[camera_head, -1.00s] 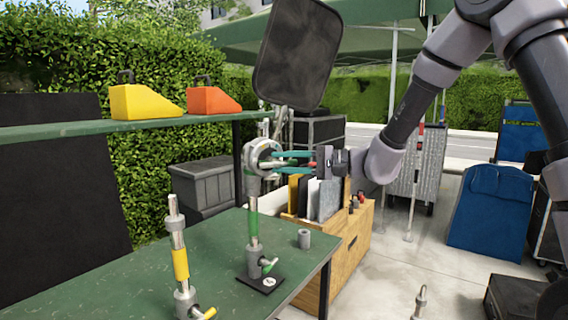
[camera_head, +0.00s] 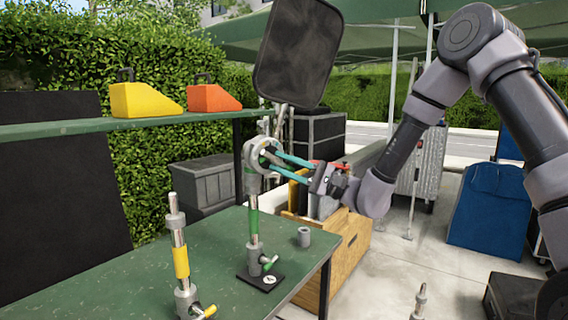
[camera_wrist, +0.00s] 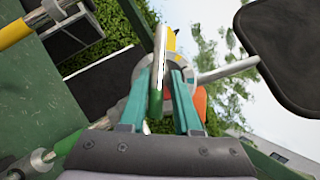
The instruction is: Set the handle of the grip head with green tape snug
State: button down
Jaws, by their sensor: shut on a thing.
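The grip head (camera_head: 262,152) is a grey round disc clamp on top of a stand with green tape (camera_head: 253,222), upright on the green table. A flag arm rises from it. My gripper (camera_head: 274,162) has teal fingers that reach the head from the right, sloping down to the right. In the wrist view the fingers (camera_wrist: 166,92) straddle a handle with a green part (camera_wrist: 157,72) in front of the grey disc (camera_wrist: 142,72). The gripper is shut on this handle. The handle's far end and its contact with the fingers are partly hidden.
A stand with yellow tape (camera_head: 180,262) is at the table's left front. A grey cylinder (camera_head: 304,237) stands near the table's right edge. The dark flag panel (camera_head: 297,55) hangs above the head. A wooden box (camera_head: 345,262) is beside the table. Yellow (camera_head: 145,100) and orange (camera_head: 213,98) wedges sit on the shelf.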

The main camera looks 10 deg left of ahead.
jog(key=m+t+y, duration=0.1)
jog(key=m, duration=0.1)
jog(key=m+t+y, duration=0.1)
jog(key=m+t, duration=0.1)
jog(key=f+m+t+y, duration=0.1)
jog(key=m, duration=0.2)
jog(key=shift+s+a, duration=0.2)
jog(key=m+t, duration=0.8)
jog(key=shift+s+a+f, duration=0.1)
jog(key=shift+s+a, duration=0.1)
jog(key=shift+a, duration=0.05)
jog(key=shift+s+a+m+t+h, duration=0.1)
jog(key=shift+m+t+h, duration=0.55)
jog(key=shift+m+t, duration=0.9)
jog(key=shift+s+a+m+t+h, duration=0.1)
jog(key=shift+m+t+h, duration=0.55)
jog(key=shift+m+t, duration=0.9)
jog(key=shift+m, duration=0.6)
jog(key=c, duration=0.6)
grip_release()
